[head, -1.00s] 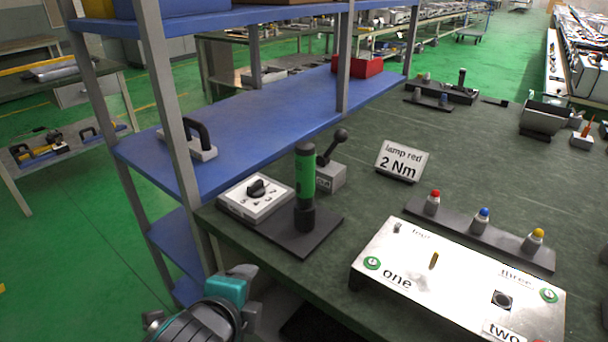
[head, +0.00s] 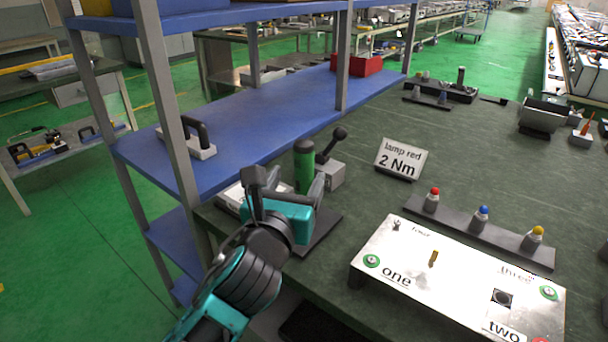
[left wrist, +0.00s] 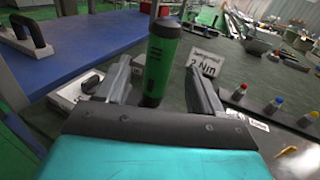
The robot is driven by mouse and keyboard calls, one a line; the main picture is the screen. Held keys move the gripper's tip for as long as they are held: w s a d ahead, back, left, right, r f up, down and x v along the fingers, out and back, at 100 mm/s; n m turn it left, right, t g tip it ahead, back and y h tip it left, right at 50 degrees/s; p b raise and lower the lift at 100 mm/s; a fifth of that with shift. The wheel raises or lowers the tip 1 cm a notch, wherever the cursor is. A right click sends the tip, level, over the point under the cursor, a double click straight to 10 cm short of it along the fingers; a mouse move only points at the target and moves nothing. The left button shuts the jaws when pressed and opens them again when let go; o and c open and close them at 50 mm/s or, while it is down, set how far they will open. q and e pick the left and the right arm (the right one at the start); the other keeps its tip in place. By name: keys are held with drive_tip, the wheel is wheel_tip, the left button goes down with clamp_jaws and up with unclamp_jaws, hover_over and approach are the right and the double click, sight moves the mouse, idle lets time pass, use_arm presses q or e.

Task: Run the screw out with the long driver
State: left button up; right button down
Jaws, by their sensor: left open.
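The driver with a green grip (head: 304,172) stands upright on a dark base plate (head: 322,238) at the table's left edge. My left gripper (head: 288,188) is open in front of it. In the left wrist view the green driver (left wrist: 160,62) shows upright between the two spread fingers, somewhat beyond them; I see no contact. The driver's lower part is hidden behind the gripper. A metal panel (head: 400,254) marked one, two, three and four carries a small upright brass-coloured pin (head: 433,258), perhaps the screw. My right gripper is not in view.
A white box with a dark knob (left wrist: 84,90) and a grey block with a black ball lever (head: 332,172) stand close to the driver. A "lamp red 2 Nm" sign (head: 402,160) and a rack of coloured lamps (head: 470,237) are to the right. A blue shelf (head: 250,125) borders the left.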

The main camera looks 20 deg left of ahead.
sight(306, 159)
use_arm(q)
drive_tip(key=w, duration=0.3)
drive_tip(key=w+b, duration=0.1)
drive_tip(key=w, duration=0.3)
drive_tip(key=shift+w+a+r, duration=0.15)
drive_tip(key=shift+a, duration=0.05)
drive_tip(key=shift+c, duration=0.2)
clamp_jaws()
